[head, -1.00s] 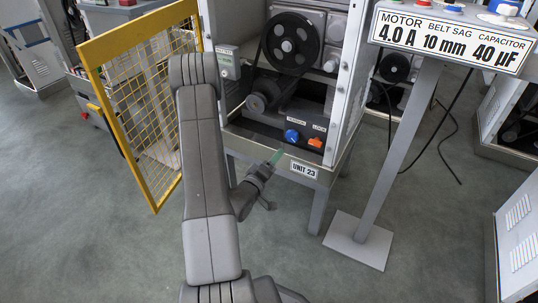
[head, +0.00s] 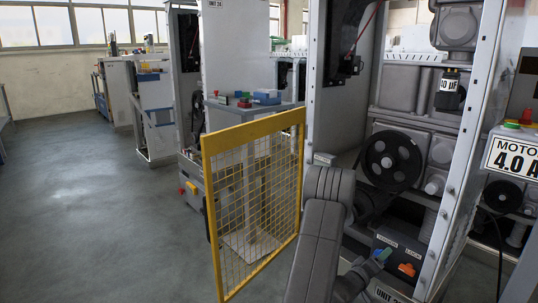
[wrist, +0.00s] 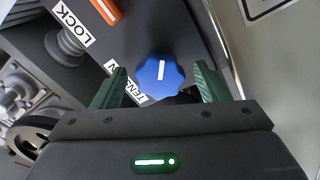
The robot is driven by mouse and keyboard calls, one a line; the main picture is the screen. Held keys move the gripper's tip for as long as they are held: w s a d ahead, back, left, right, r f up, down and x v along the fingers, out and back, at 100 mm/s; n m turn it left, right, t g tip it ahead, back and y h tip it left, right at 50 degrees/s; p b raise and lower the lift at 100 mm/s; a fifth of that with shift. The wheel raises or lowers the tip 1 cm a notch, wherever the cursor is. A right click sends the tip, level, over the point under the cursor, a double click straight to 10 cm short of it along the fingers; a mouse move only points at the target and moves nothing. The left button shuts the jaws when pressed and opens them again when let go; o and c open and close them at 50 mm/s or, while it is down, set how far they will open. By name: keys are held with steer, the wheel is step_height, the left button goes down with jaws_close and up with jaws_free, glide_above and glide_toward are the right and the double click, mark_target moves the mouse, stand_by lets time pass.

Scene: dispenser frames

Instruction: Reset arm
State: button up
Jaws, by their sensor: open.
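My gripper (wrist: 160,82) is open, its two green fingers apart at either side of a blue knob (wrist: 160,76) in the wrist view. The knob has a white line and sits by a partly hidden TENSION label. I cannot tell whether the fingers touch it. In the head view my gripper (head: 384,255) shows small and dark in front of the knob panel, low at the right. An orange switch (wrist: 105,8) sits by the LOCK label (wrist: 75,27), and it also shows in the head view (head: 406,269).
A yellow mesh guard (head: 253,135) stands left of the open machine cabinet (head: 463,190). A black belt pulley (head: 391,161) sits above the panel. Open floor (head: 90,200) lies at the left.

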stand_by(0.4)
steer(key=p+v, duration=0.3)
steer(key=v, duration=1.1)
steer(key=b+x, duration=0.3)
steer(key=x, duration=1.1)
steer(key=shift+d, duration=0.15)
steer(key=m, duration=1.2)
steer(key=shift+w, duration=0.1)
steer(key=p+v, duration=0.2)
steer(key=v, duration=0.6)
steer(key=shift+a, duration=0.35)
